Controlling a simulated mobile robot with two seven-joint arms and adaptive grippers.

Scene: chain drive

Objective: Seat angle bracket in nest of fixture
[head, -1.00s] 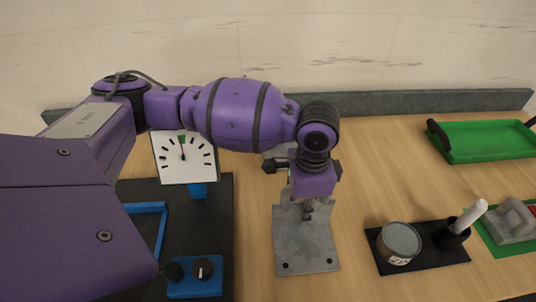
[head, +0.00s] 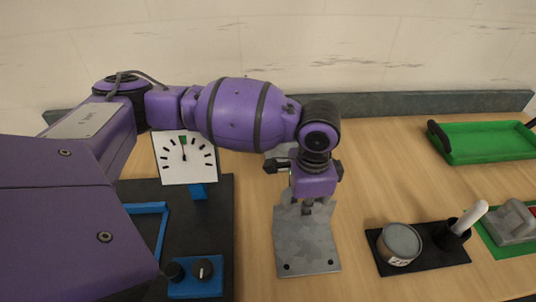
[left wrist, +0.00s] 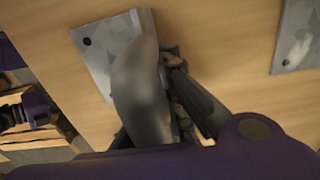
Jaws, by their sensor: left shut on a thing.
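My left gripper (head: 307,208) points down over a grey metal plate (head: 305,250) with dark holes near its front corners. This plate looks like the fixture or part of it. In the left wrist view the fingers (left wrist: 178,95) are shut on a smooth grey piece (left wrist: 140,90), apparently the angle bracket. Its shape is blurred and partly hidden there, and my wrist hides most of it in the head view. A grey plate with a hole (left wrist: 98,48) lies beyond it in the wrist view. I cannot tell whether the bracket touches the nest. My right gripper is not in view.
A dial gauge (head: 186,172) and a blue knob box (head: 195,288) stand left on a black mat. A round tin (head: 399,243) and a white-handled tool (head: 470,217) stand right on a black base.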

